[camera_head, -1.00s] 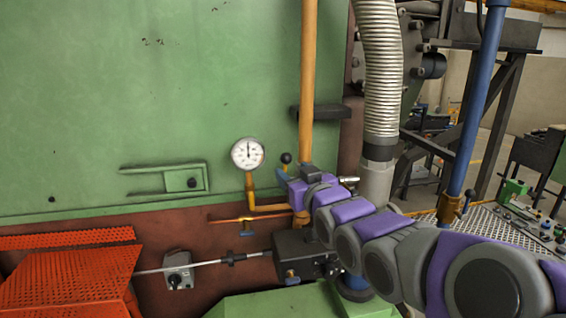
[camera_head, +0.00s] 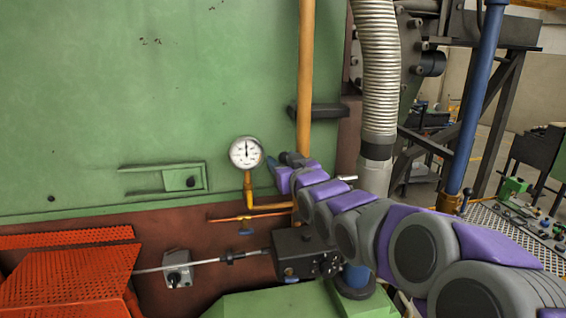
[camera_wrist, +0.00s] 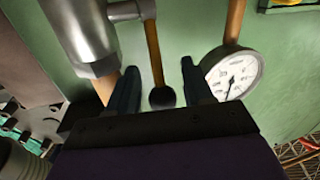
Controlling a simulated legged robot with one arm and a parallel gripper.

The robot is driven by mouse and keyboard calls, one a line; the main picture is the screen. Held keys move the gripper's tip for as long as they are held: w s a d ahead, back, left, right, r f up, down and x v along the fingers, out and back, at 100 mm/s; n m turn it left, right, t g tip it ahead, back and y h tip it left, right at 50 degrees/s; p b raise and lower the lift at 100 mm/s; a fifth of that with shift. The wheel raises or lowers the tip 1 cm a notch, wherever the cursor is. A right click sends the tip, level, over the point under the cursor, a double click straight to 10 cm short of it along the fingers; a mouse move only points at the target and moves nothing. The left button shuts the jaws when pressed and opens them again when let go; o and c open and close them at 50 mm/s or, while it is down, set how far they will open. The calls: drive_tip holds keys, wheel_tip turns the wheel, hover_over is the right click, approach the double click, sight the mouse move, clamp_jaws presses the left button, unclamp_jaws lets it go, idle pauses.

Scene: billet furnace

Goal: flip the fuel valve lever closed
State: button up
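The fuel valve lever (camera_wrist: 154,55) shows in the wrist view as an orange rod with a black ball knob (camera_wrist: 162,98). It joins a silver valve body (camera_wrist: 85,30) at the upper left. My gripper (camera_wrist: 158,68) is open, its two dark blue fingers apart, with the rod and knob in the gap between them in this view. I cannot tell whether a finger touches the lever. In the head view my gripper (camera_head: 277,164) is beside the orange vertical pipe (camera_head: 306,80), and the lever is hidden behind it.
A round white pressure gauge (camera_head: 246,153) is close to my gripper; in the wrist view the gauge (camera_wrist: 234,73) is right beside the right finger. A thin pipe with a small blue handle (camera_head: 246,232) and a black box (camera_head: 298,252) lie below. A ribbed hose (camera_head: 380,70) hangs at the right.

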clamp_jaws()
